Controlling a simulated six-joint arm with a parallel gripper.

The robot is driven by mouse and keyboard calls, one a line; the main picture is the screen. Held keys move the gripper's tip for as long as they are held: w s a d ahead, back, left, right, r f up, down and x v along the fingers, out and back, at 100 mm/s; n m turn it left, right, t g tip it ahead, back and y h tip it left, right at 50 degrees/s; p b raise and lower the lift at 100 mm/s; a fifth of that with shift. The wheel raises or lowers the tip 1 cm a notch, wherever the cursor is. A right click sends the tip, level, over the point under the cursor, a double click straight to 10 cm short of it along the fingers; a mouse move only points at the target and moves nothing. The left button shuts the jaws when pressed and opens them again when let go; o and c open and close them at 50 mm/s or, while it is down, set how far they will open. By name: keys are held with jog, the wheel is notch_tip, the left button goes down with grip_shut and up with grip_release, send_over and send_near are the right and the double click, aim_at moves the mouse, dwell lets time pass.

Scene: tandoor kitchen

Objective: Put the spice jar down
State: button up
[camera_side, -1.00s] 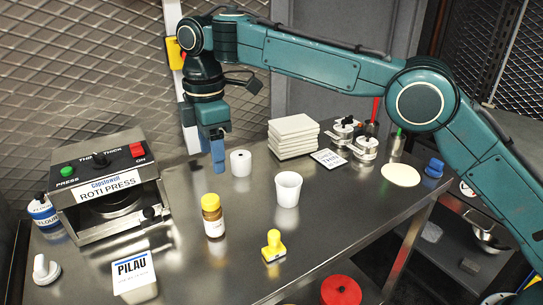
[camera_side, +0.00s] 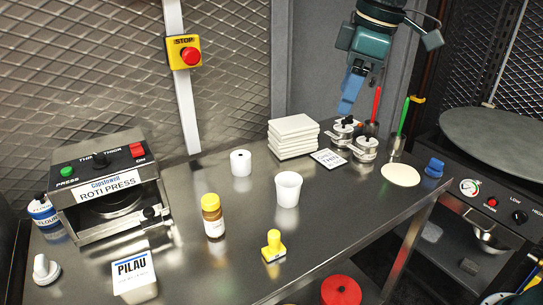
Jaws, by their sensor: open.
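The spice jar (camera_side: 213,217), brown with a yellow lid and a pale label, stands upright on the steel table (camera_side: 330,232), left of a white cup. My gripper (camera_side: 347,106), with blue fingers, is in the air at the upper right, above the small metal pots. It is far from the jar and holds nothing that I can see. The gap between the fingers is hard to make out from this side.
A white cup (camera_side: 287,190), a yellow stamp (camera_side: 273,246) and a white paper roll (camera_side: 241,163) stand near the jar. The roti press (camera_side: 108,187) is at the left. Stacked white boxes (camera_side: 294,136) and metal pots (camera_side: 364,149) are at the back. Table front is partly clear.

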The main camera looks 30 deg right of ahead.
jog(key=s+d+f+m+t, duration=0.1)
jog(key=s+d+f+m, duration=0.2)
jog(key=s, duration=0.4)
jog(key=s+d+f+m+t, duration=0.1)
jog(key=s+d+f+m, duration=0.1)
jog(key=s, duration=0.5)
jog(key=s+d+f+m, duration=0.3)
jog(key=s+d+f, duration=0.1)
jog(key=s+d, duration=0.2)
jog(key=shift+s+f+m+t+h, duration=0.15)
jog(key=shift+s+m+t+h, duration=0.2)
jog(key=shift+s, duration=0.55)
